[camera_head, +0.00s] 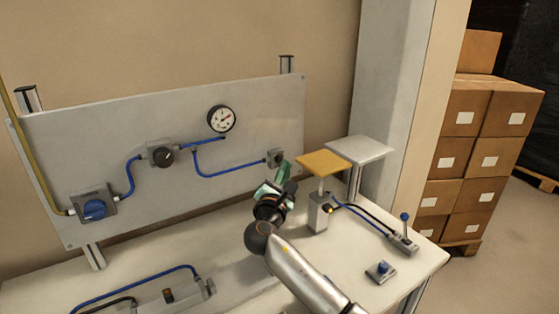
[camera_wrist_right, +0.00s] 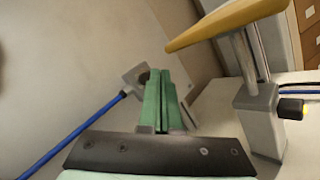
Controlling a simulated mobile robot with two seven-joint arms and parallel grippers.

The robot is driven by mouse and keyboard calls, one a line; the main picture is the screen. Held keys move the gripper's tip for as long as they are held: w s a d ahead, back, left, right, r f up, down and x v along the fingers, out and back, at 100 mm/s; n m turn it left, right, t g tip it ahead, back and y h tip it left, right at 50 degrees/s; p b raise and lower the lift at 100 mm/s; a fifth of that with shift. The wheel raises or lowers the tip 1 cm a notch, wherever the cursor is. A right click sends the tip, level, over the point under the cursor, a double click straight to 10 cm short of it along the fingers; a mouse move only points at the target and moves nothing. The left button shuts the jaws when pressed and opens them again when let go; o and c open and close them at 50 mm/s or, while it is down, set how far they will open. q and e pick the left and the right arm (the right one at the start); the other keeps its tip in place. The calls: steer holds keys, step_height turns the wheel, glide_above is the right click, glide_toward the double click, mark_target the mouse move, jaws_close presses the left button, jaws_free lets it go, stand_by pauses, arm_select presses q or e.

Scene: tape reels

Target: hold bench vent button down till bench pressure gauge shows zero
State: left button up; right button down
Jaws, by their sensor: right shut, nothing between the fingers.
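The round white pressure gauge (camera_head: 221,119) is on the upright grey panel above the bench. Its dark needle is too small to read surely. A small grey box (camera_head: 275,157), which seems to be the vent button's housing, is at the end of a blue hose on the panel's right; it also shows in the right wrist view (camera_wrist_right: 130,76). My right gripper (camera_head: 284,170), with green fingers, is shut and empty. Its tips (camera_wrist_right: 158,76) are in front of this box and partly cover it. I cannot tell whether they touch the button. My left gripper is not in view.
A yellow-topped stand (camera_head: 323,163) rises close to the right of my gripper. A grey platform (camera_head: 360,150) stands behind it. A lever (camera_head: 404,232) and a small blue-knobbed box (camera_head: 380,270) are on the right bench. A blue-knob valve (camera_head: 94,208) is on the panel's left.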

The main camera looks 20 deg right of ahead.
steer(key=shift+w, duration=0.15)
steer(key=shift+w, duration=0.3)
steer(key=shift+w+a+b, duration=0.1)
steer(key=shift+w+b, duration=0.25)
steer(key=shift+b, duration=0.05)
stand_by(2.8)
